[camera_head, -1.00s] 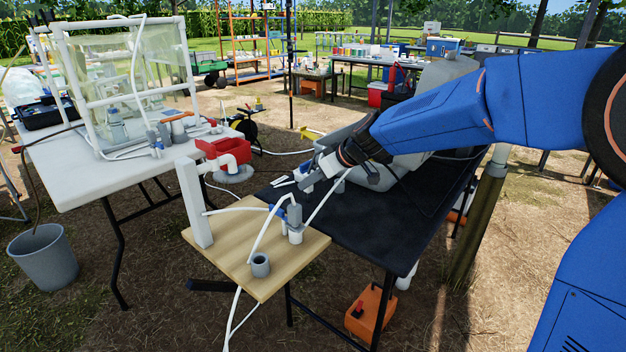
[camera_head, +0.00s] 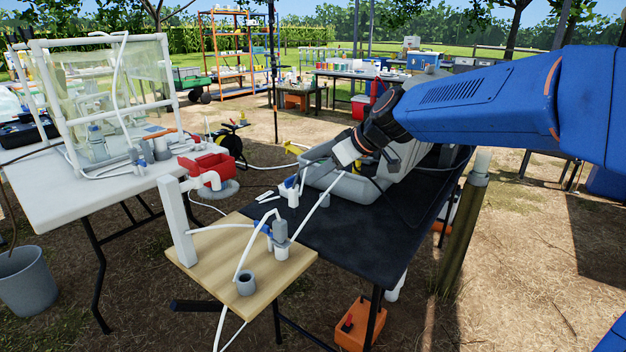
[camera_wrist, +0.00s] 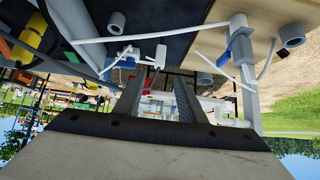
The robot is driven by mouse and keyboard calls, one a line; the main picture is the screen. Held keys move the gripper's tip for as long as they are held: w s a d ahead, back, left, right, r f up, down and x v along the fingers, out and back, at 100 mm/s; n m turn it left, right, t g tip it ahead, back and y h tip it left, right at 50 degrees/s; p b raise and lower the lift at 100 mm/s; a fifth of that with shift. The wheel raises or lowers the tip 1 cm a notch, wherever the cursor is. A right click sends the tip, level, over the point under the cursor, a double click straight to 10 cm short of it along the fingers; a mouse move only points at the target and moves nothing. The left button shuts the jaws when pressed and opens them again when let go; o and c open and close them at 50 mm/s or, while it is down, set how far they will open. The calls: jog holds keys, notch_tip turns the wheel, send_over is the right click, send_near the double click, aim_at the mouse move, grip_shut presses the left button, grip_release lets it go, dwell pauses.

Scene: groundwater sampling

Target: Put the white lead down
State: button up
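My gripper (camera_wrist: 160,98) shows in the wrist view with its two dark ribbed fingers apart and nothing clearly between them. In the head view my gripper's pale body is above the grey tray's near edge, and its fingers are hard to make out. A white lead (camera_head: 313,215) slants from the black table to the grey clamp fitting (camera_head: 281,232) on the wooden board. Short white pieces (camera_head: 268,197) and a small white-and-blue fitting (camera_head: 290,190) lie on the black table. A white lead also crosses the wrist view (camera_wrist: 120,38), apart from the fingers. I cannot tell which lead is meant.
The wooden board (camera_head: 215,262) carries a white post (camera_head: 175,222) and a grey cup (camera_head: 245,283). A grey tray (camera_head: 340,186) stands on the black table (camera_head: 335,240). A red bin (camera_head: 207,165) is at the left table's edge. An orange case (camera_head: 360,322) is on the ground.

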jog(key=s+d+f+m+h, duration=0.2)
jog(key=s+d+f+m, duration=0.1)
jog(key=s+d, duration=0.5)
jog(key=s+d+f+m+h, duration=0.2)
jog(key=s+d+f+m, duration=0.2)
jog(key=s, duration=1)
jog(key=s+d+f+m+h, duration=0.3)
jog(key=s+d+f, duration=0.3)
jog(key=s+d, duration=0.5)
jog(key=shift+s+d+f+g, duration=0.3)
jog(key=shift+s+d+g, duration=0.1)
jog(key=shift+d, duration=0.5)
jog(key=shift+o, duration=0.2)
jog(key=shift+w, duration=0.1)
notch_tip(320, 180, up, 13)
jog(key=n+y, duration=0.5)
jog(key=n, duration=0.5)
send_over(296, 193)
jog(key=s+d, duration=0.3)
jog(key=d, duration=0.1)
jog(key=shift+g, duration=0.4)
jog(key=shift+x, duration=4.8)
